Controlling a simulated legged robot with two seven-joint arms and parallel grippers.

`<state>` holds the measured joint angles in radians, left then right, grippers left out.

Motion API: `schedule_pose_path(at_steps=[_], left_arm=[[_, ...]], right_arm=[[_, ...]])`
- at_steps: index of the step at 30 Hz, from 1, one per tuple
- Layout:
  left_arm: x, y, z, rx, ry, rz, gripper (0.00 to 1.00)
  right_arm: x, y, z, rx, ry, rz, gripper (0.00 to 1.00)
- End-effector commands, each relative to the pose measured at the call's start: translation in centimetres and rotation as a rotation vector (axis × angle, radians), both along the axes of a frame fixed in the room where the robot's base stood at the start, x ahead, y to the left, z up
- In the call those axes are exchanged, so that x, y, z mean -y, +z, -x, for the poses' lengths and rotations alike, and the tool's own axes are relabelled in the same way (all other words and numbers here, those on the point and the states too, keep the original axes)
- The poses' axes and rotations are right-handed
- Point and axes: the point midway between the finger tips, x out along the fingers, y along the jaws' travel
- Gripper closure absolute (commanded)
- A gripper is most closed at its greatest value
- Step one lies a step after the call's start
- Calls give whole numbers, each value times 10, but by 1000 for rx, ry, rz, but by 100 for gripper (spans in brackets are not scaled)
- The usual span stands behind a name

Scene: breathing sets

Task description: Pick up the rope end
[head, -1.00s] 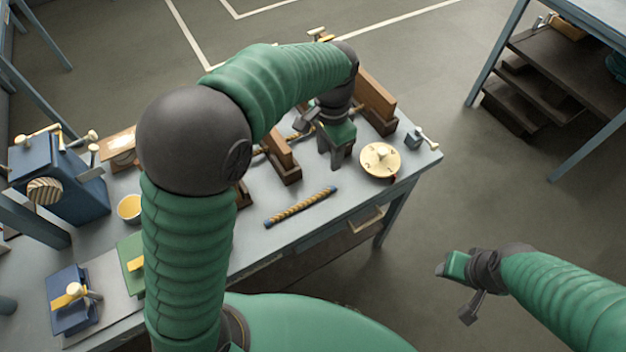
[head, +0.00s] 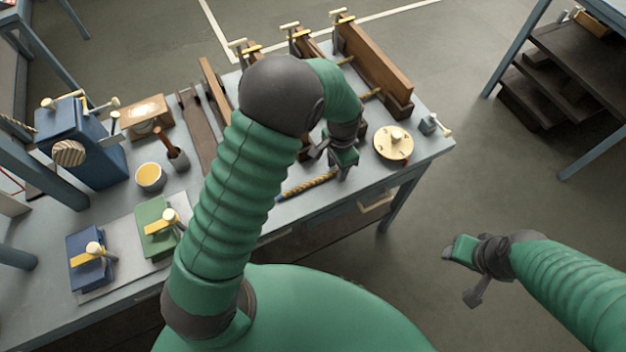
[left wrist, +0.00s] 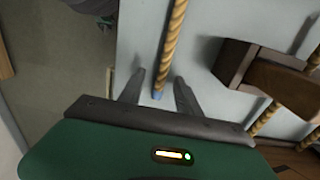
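The rope (head: 300,187) is a short tan twisted length lying near the bench's front edge. Its blue-tipped end (left wrist: 157,94) shows in the left wrist view between my left gripper's fingers. My left gripper (left wrist: 159,76) is open, with one finger on each side of the rope, and a gap shows on both sides. I cannot tell how far above the bench top the fingertips are. In the head view my left gripper (head: 340,176) hides the rope's right end.
The bench (head: 330,210) holds wooden blocks (head: 375,65) with more rope behind my left gripper. A round cream dial (head: 393,144) is to its right. A yellow-filled cup (head: 150,177), a green box (head: 157,227) and a blue box (head: 88,255) stand left.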

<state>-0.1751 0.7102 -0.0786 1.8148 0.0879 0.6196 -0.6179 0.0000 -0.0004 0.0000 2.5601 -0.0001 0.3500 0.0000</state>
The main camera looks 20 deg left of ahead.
Motion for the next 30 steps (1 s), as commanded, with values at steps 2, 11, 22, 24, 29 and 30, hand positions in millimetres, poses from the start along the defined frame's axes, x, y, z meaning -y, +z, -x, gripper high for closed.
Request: schedule_pose_path(at_steps=[2, 11, 22, 24, 29, 30], left_arm=[[0, -4, -1, -1, 0, -1, 60], [0, -4, -1, 1, -1, 1, 78], [0, -3, -1, 0, -1, 0, 100], [0, -3, -1, 1, -1, 1, 100], [0, -3, -1, 1, 0, 1, 100], [0, -2, -1, 1, 0, 0, 100]], right_arm=[[0, 0, 0, 0, 0, 0, 54], [0, 0, 0, 0, 0, 0, 54], [0, 0, 0, 0, 0, 0, 54], [0, 0, 0, 0, 0, 0, 54], [0, 0, 0, 0, 0, 0, 54], [0, -1, 0, 0, 0, 0, 54]])
